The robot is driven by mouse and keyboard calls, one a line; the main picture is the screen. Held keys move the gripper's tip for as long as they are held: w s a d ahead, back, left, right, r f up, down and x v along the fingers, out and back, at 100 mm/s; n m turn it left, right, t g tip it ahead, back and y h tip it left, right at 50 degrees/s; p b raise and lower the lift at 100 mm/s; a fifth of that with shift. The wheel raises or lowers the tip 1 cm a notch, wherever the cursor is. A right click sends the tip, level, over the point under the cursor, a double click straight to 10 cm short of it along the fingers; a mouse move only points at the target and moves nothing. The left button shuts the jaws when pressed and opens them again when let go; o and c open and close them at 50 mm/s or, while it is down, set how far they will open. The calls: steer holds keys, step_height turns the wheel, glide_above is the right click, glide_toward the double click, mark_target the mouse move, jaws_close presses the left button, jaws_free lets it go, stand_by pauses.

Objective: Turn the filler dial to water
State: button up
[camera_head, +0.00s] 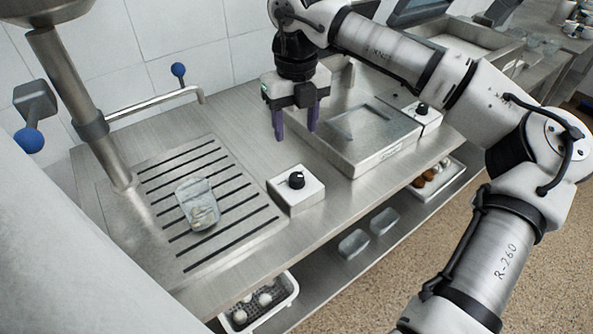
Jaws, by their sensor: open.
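A black dial (296,180) sits on top of a white box (297,198) on the steel counter, just right of the slotted drain grate. A second black dial (422,108) sits on another white box (427,120) farther right, beside the steel basin unit. No markings can be read on either dial, so I cannot tell which one is the filler dial or how it is set. My gripper (294,131) points down with its purple fingers apart and empty. In the picture it is above the nearer dial, behind it and apart from it, by the left side of the basin unit.
A clear container (198,205) stands on the drain grate (226,235). A steel column (70,95) and a pipe with blue knobs (150,100) stand at the left and back. The steel basin unit (385,150) is right of my gripper.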

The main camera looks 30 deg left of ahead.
mark_target(297, 175)
step_height(297, 175, down, 14)
steer(key=p, duration=0.3)
steer(key=shift+w+d+r+p, duration=0.1)
steer(key=shift+r+p, duration=0.05)
steer(key=shift+p, duration=0.25)
steer(key=c, duration=1)
